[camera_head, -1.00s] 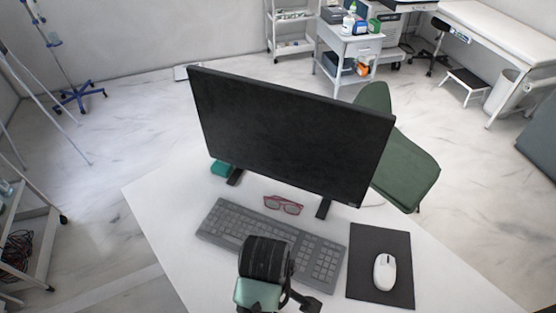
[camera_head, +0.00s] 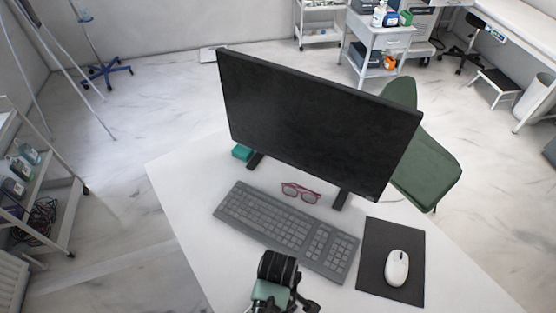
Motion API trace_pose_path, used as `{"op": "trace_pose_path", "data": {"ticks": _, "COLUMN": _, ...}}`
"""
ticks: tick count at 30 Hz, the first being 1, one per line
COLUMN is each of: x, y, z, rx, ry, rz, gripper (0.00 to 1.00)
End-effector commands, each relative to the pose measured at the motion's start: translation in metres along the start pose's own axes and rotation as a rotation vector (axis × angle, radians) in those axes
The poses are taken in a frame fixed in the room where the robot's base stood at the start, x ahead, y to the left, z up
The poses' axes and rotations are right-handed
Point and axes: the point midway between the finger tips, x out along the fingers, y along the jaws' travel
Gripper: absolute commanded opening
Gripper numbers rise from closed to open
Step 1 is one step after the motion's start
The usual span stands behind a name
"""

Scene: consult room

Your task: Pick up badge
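I cannot make out a badge anywhere in view. A small teal object (camera_head: 242,152) sits on the white desk (camera_head: 180,190) by the left foot of the monitor, partly hidden behind the screen; I cannot tell what it is. My arm's end, black and teal, shows at the bottom centre, in front of the keyboard. My gripper (camera_head: 306,302) is small and dark there, and its fingers cannot be made out clearly. Nothing is seen held in it.
On the desk are a black monitor (camera_head: 315,125), red glasses (camera_head: 300,193), a grey keyboard (camera_head: 285,228), and a white mouse (camera_head: 396,267) on a dark mat (camera_head: 376,250). A green chair (camera_head: 428,165) stands behind. A shelf cart (camera_head: 45,205) is at left; floor between is clear.

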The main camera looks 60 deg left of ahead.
Motion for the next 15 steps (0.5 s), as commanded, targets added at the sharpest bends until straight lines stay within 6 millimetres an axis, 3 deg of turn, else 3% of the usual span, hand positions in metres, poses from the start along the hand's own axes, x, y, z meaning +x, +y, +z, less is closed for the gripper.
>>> {"op": "trace_pose_path", "data": {"ticks": 5, "x": -0.0002, "y": 0.0002, "z": -0.0002, "rx": 0.000, "ry": 0.000, "rz": 0.000, "gripper": 0.54}}
{"op": "trace_pose_path", "data": {"ticks": 12, "x": -0.0004, "y": 0.0001, "z": -0.0002, "rx": 0.000, "ry": 0.000, "rz": 0.000, "gripper": 0.11}}
{"op": "trace_pose_path", "data": {"ticks": 14, "x": -0.0005, "y": 0.0001, "z": -0.0002, "rx": 0.000, "ry": 0.000, "rz": 0.000, "gripper": 0.00}}
{"op": "trace_pose_path", "data": {"ticks": 15, "x": -0.0005, "y": 0.0001, "z": -0.0002, "rx": 0.000, "ry": 0.000, "rz": 0.000, "gripper": 0.00}}
